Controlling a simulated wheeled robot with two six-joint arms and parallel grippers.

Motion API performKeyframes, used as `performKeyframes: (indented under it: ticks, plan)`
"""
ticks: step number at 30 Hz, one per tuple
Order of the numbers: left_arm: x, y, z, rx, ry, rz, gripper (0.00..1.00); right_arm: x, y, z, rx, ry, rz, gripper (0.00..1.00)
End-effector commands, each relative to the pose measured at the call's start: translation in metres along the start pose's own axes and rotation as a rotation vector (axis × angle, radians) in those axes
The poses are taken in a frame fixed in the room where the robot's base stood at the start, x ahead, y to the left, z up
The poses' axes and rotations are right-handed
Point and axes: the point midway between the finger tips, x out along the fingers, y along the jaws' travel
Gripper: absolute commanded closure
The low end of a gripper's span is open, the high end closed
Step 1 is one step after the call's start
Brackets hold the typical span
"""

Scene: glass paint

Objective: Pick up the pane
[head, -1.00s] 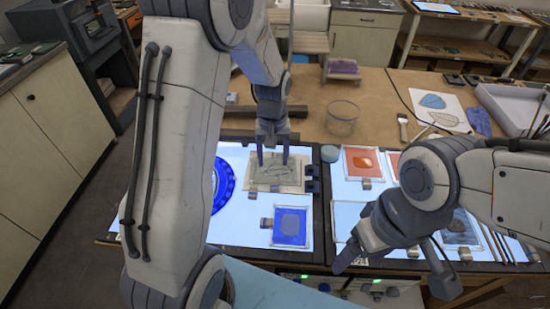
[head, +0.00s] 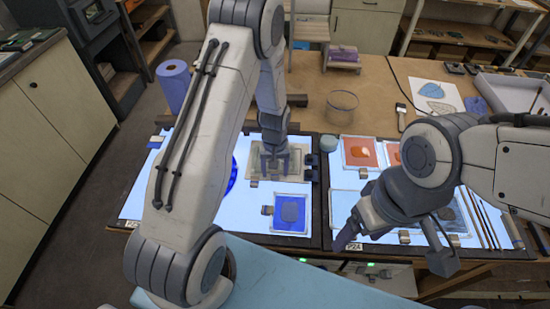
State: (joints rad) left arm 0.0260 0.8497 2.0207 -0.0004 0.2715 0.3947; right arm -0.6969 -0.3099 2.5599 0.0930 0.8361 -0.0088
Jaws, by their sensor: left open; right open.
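A grey pane (head: 298,172) with a darker patterned middle lies on the left light table (head: 165,185), behind a blue pane (head: 291,212). My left gripper (head: 275,165) points down over the grey pane, its two fingers apart and at or just above its surface; I cannot tell whether they touch it. Nothing shows held in it. My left gripper hides part of the grey pane. My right gripper (head: 395,252) is open and empty at the front edge of the right light table. Its arm hides part of the panes there.
A blue disc (head: 231,178) is partly hidden behind my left arm. Orange panes (head: 361,153) lie on the right light table. A glass jar (head: 341,105) and a blue paper roll (head: 173,85) stand behind. Thin rods lie at the right.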

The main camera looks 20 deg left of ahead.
Motion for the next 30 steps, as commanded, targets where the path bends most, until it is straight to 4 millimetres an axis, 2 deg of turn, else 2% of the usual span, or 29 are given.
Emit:
performKeyframes:
  ticks: [5, 6, 11, 12, 23, 30]
  plan:
    - [0.001, 0.000, 0.000, 0.000, 0.001, 0.000, 0.32, 0.000, 0.000, 0.000, 0.000, 0.000, 0.000, 0.23]
    - [0.001, 0.000, 0.000, 0.000, 0.001, 0.000, 0.36, 0.000, 0.000, 0.000, 0.000, 0.000, 0.000, 0.23]
    - [0.001, 0.000, 0.000, 0.000, 0.001, 0.000, 0.98, 0.000, 0.000, 0.000, 0.000, 0.000, 0.000, 0.23]
    - [0.000, 0.000, 0.000, 0.000, 0.001, 0.000, 1.00, 0.000, 0.000, 0.000, 0.000, 0.000, 0.000, 0.23]
    - [-0.002, 0.000, -0.001, 0.000, 0.002, 0.001, 1.00, 0.002, 0.000, 0.000, 0.000, 0.000, 0.000, 0.23]
    - [-0.018, 0.000, -0.001, 0.000, 0.005, 0.002, 1.00, 0.013, 0.001, 0.001, 0.001, 0.000, 0.000, 0.23]
